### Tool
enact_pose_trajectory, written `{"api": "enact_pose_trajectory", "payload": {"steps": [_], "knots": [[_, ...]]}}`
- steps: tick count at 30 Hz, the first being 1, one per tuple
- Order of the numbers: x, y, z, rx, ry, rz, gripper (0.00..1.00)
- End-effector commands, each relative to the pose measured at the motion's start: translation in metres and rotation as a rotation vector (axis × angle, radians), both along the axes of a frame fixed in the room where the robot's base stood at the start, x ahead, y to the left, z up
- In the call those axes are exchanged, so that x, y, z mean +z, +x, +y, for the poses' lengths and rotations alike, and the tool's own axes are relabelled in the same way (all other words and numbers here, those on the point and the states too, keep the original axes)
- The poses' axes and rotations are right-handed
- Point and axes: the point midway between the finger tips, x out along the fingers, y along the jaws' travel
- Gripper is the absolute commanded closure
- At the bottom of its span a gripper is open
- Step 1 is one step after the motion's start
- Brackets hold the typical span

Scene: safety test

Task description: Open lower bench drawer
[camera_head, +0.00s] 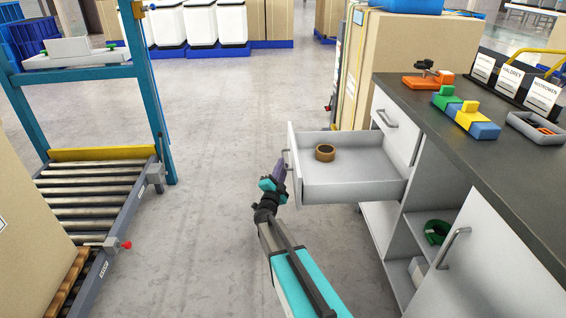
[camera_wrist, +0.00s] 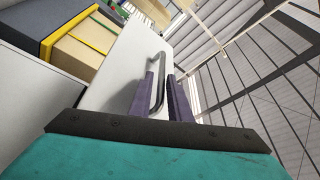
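The lower bench drawer (camera_head: 345,181) is pulled well out of the grey workbench, below a closed upper drawer (camera_head: 398,127). A brown ring like a tape roll (camera_head: 325,152) lies inside it. My gripper (camera_head: 281,170) is at the outer face of its front panel, at the handle. In the wrist view, the drawer's curved metal handle (camera_wrist: 161,66) passes between the two purple fingers of my gripper (camera_wrist: 163,100), which are close on both sides of it. The white drawer front (camera_wrist: 125,60) is behind them. The exact finger contact is partly hidden.
The dark bench top (camera_head: 480,150) carries coloured blocks (camera_head: 465,114) and labelled holders (camera_head: 510,80). A cabinet door (camera_head: 490,255) is at the lower right, beside open shelves. A roller conveyor (camera_head: 90,190) stands left. Bare floor (camera_head: 225,110) lies between. Large boxes (camera_head: 415,55) stand behind the drawer.

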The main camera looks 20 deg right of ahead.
Motion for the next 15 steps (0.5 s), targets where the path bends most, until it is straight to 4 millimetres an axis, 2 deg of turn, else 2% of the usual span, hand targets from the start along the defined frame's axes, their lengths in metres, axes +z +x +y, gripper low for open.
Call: {"api": "enact_pose_trajectory", "payload": {"steps": [15], "knots": [[-0.014,-0.059,0.046,0.002,0.000,0.000,0.83]]}}
